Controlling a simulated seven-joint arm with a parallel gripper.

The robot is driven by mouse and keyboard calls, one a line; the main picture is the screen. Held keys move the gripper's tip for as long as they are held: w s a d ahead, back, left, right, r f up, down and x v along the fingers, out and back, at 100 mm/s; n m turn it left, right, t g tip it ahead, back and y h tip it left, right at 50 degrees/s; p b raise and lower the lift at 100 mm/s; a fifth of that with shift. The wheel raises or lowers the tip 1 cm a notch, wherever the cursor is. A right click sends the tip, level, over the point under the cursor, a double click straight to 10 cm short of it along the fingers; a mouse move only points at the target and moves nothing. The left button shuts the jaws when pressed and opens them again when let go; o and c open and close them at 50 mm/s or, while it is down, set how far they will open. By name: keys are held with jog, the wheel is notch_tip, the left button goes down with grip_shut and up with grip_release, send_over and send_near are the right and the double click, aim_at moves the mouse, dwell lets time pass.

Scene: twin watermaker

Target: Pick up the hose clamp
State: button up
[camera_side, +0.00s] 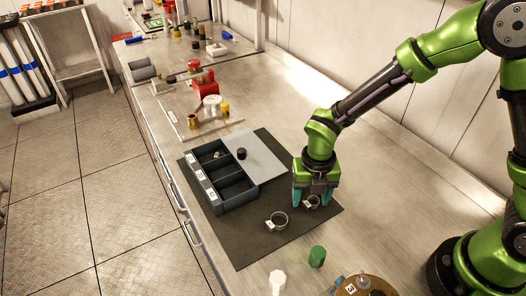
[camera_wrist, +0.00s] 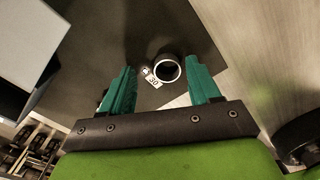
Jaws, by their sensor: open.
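A metal ring-shaped hose clamp (camera_side: 313,203) lies on the dark mat under my gripper (camera_side: 312,199) in the side view. In the wrist view the hose clamp (camera_wrist: 176,79) shows as a bright ring with a white tag reading 30 on its left. My gripper (camera_wrist: 160,66) has its two teal fingers apart, one on each side of the clamp and tag. The ring sits nearer the right finger, and no firm hold shows. A second ring with a white tag (camera_side: 279,219) lies on the mat to the left of my gripper in the side view.
A dark divided bin (camera_side: 228,190) and a grey plate (camera_side: 262,158) with a small dark round part (camera_side: 241,153) stand left on the mat (camera_side: 245,250). A green cylinder (camera_side: 317,256) and a white part (camera_side: 277,281) stand in front.

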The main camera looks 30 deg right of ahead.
jog(key=c, duration=0.9)
